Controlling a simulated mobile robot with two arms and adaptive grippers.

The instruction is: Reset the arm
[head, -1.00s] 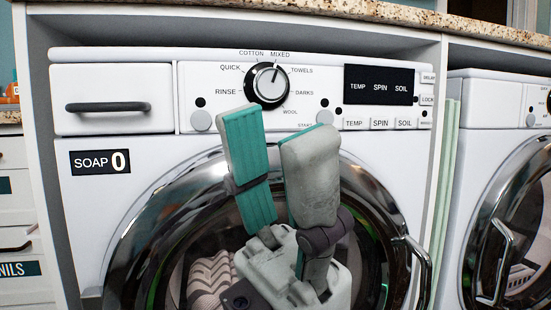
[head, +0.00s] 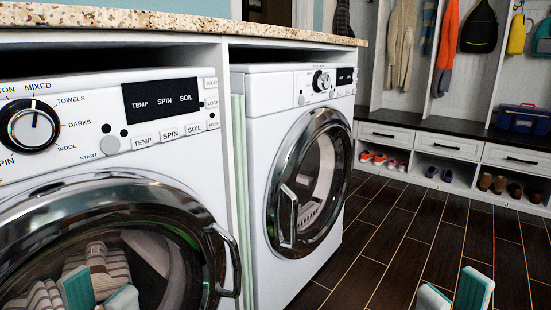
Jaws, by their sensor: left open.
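My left gripper (head: 101,298) shows at the lower left edge of the head view, in front of the near washer's round door. Its two white and teal fingers stand apart with nothing seen between them. My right gripper (head: 454,297) shows at the bottom right, over the dark floor. Its fingertips are also apart, with no object visible between them. Only the finger ends of both grippers are in view; the arms are out of frame.
The near washer (head: 195,185) has a dial (head: 32,126) and a protruding door handle (head: 229,262). A second machine (head: 262,110) stands to its right under the counter (head: 170,22). Shoe cubbies (head: 445,148) line the back wall. The dark floor (head: 400,235) between is clear.

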